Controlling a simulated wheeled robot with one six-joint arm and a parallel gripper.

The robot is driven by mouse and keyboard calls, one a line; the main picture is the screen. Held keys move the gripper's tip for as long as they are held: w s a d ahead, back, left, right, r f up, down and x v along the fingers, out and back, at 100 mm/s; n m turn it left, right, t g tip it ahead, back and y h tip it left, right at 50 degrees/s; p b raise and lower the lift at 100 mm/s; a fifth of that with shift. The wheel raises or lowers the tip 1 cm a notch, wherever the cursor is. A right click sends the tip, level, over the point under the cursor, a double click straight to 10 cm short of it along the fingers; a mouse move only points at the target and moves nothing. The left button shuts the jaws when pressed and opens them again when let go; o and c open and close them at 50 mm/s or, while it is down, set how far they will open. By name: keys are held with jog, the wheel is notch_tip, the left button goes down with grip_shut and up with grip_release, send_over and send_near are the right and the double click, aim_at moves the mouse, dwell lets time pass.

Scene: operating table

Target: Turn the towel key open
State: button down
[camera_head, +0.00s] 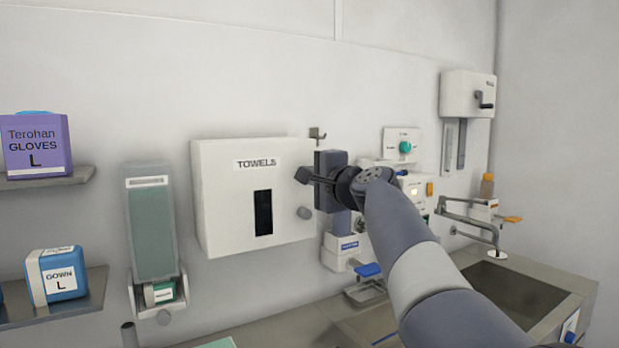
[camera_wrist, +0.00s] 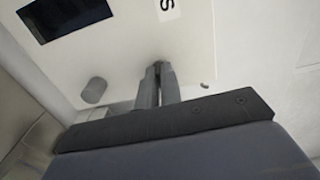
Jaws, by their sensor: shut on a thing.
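The white towel dispenser (camera_head: 222,215), labelled TOWELS, hangs on the wall left of my arm, with a dark window (camera_head: 263,212) in its front. My gripper (camera_head: 308,177) reaches from the right to the dispenser's upper right front. Its two fingers (camera_wrist: 157,80) are closed together on the small dark towel key (camera_wrist: 160,64), which is mostly hidden between the fingertips. The key's angle cannot be told. A grey round knob (camera_head: 304,213) sits below the fingers on the dispenser; it also shows in the wrist view (camera_wrist: 94,90).
A green soap dispenser (camera_head: 150,225) hangs to the left. Glove (camera_head: 38,145) and gown (camera_head: 57,275) boxes are on shelves at far left. A sink (camera_head: 510,290) and wall fittings are on the right. A small hook (camera_head: 317,134) is above my gripper.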

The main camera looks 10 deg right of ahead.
jog(key=c, duration=1.6)
grip_release()
jog(key=shift+s, duration=0.1)
jog(key=b+v, duration=0.2)
jog(key=v, duration=0.8)
jog(key=shift+s, duration=0.3)
jog(key=shift+w, duration=0.1)
jog(key=p+x, duration=0.2)
jog(key=x, duration=0.8)
jog(key=shift+w, duration=0.3)
